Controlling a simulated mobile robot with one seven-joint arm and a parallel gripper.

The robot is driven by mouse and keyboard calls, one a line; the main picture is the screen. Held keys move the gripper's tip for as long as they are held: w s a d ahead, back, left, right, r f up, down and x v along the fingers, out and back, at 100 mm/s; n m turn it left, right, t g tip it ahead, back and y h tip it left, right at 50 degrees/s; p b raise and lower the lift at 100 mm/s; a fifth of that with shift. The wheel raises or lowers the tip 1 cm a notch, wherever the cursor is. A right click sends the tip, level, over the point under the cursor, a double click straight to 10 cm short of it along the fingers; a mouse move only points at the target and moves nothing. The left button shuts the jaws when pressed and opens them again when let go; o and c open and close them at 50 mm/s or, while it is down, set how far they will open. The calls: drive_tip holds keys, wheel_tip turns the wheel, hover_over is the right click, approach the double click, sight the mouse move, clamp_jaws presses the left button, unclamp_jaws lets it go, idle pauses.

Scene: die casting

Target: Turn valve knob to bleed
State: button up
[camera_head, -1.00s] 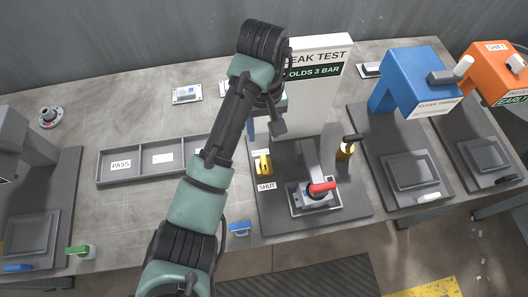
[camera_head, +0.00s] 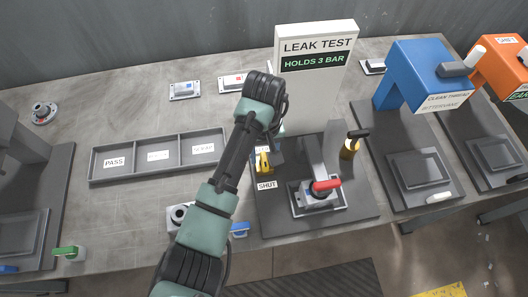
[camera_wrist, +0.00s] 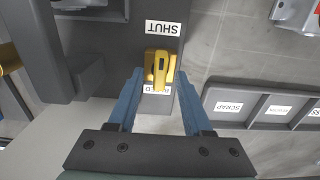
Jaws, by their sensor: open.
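The yellow valve knob (camera_head: 263,162) sits on the dark leak test base, between a SHUT label (camera_head: 267,185) in front and a partly hidden label behind. In the wrist view the yellow knob (camera_wrist: 152,64) lies near the tips of my gripper (camera_wrist: 159,76). My gripper is open, with one blue finger on each side of the knob. Gaps show between the fingers and the knob, and I see no contact. In the wrist view the SHUT label (camera_wrist: 163,28) is upside down beyond the knob, and the other label (camera_wrist: 157,89) is partly covered. In the head view my arm hides most of the gripper.
The leak test panel (camera_head: 318,60) reads HOLDS 3 BAR. A fixture with a red handle (camera_head: 326,185) and a black-topped brass part (camera_head: 349,149) stand right of the knob. A sorting tray (camera_head: 130,174) lies left. A blue press (camera_head: 418,70) stands further right.

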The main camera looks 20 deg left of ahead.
drive_tip(key=shift+c, duration=0.3)
clamp_jaws()
